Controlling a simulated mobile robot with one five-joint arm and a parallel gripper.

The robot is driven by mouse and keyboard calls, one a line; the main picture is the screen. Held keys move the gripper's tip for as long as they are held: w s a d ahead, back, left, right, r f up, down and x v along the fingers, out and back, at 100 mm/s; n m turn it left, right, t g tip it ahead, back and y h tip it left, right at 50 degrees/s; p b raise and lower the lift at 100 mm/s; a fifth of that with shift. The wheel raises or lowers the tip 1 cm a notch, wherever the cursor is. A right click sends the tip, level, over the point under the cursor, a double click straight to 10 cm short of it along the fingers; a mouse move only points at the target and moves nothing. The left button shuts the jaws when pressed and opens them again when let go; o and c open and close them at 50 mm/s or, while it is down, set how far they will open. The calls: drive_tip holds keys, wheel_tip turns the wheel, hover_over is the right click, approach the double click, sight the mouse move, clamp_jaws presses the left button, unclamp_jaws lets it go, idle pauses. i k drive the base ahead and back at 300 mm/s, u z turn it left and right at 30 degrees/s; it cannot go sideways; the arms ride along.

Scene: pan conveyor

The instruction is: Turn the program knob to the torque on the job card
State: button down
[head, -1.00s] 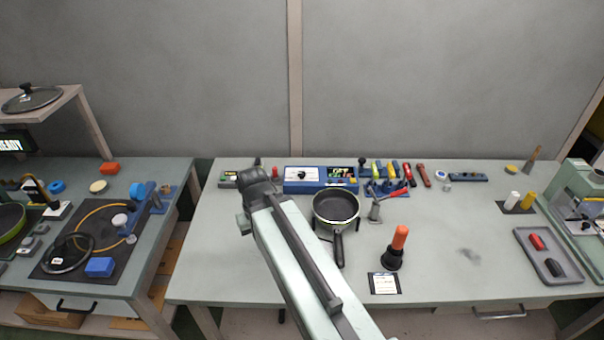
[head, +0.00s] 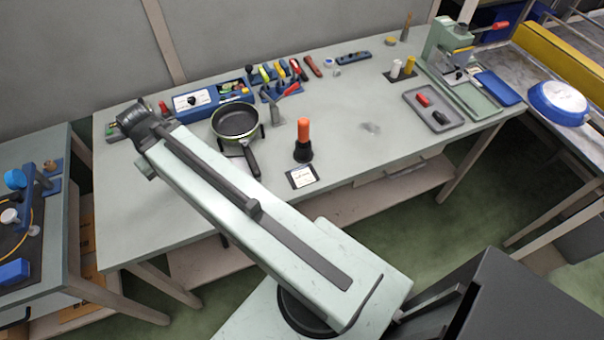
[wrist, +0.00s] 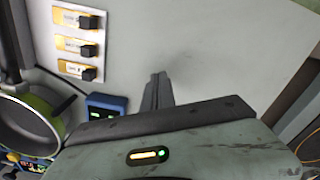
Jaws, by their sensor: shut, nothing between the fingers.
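A blue controller box (head: 206,101) stands at the back left of the bench in the head view. Its white front carries a dark round knob (head: 192,101); the knob's setting is too small to read. A job card (head: 302,176) in a black frame lies near the bench's front edge; its writing is not legible. My gripper's fingers (wrist: 158,80) are together and empty in the wrist view, apart from everything. In the head view my arm's end is over the bench's left part, left of the controller, and hides the fingers.
A green-rimmed pan (head: 236,121) stands in front of the controller; it also shows in the wrist view (wrist: 30,125). An orange-handled tool (head: 303,140) stands upright behind the card. Several coloured-handled tools fill a rack right of the controller. The bench's front left is clear.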

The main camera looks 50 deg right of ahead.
sight(191, 100)
drive_tip(key=u, duration=1.75)
drive_tip(key=k, duration=0.9)
drive_tip(key=z, duration=0.25)
drive_tip(key=i, duration=0.5)
